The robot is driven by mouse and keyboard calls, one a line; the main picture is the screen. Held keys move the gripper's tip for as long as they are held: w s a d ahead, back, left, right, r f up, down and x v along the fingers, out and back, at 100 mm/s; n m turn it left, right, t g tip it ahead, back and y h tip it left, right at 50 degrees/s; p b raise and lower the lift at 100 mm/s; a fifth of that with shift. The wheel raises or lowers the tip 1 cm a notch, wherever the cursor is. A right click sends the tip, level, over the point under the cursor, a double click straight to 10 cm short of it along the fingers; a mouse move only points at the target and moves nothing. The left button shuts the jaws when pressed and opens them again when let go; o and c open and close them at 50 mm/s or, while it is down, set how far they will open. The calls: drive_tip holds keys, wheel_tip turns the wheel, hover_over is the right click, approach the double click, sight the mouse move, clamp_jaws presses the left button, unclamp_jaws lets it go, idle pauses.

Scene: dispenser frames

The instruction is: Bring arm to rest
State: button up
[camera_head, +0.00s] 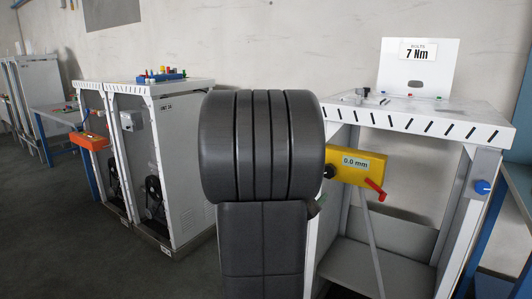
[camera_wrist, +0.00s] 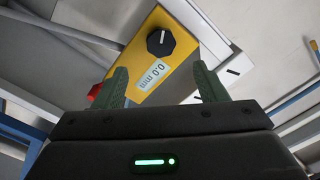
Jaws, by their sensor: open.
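My gripper (camera_wrist: 164,86) shows in the wrist view with its two green fingers apart and nothing between them. A yellow box (camera_wrist: 178,55) with a black knob and a "0.0 mm" label lies beyond the fingertips, apart from them as far as I can tell. In the head view the yellow box (camera_head: 358,168) is fixed at the front of a white frame, with a red lever at its right.
The white frame's top (camera_head: 440,115) carries small parts and a "7 Nm" sign board (camera_head: 417,66). A blue knob (camera_head: 482,187) sits on its right post. Another cabinet (camera_head: 175,150) with an orange box (camera_head: 89,140) stands at left. The grey floor (camera_head: 50,240) at front left is clear.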

drive_tip(key=x, duration=1)
drive_tip(key=shift+w+d, duration=0.2)
drive_tip(key=shift+d, duration=0.05)
drive_tip(key=n+p, duration=1.1)
drive_tip(key=n, duration=0.1)
approach(328, 173)
drive_tip(key=shift+w+r, duration=0.1)
drive_tip(key=shift+w, duration=0.2)
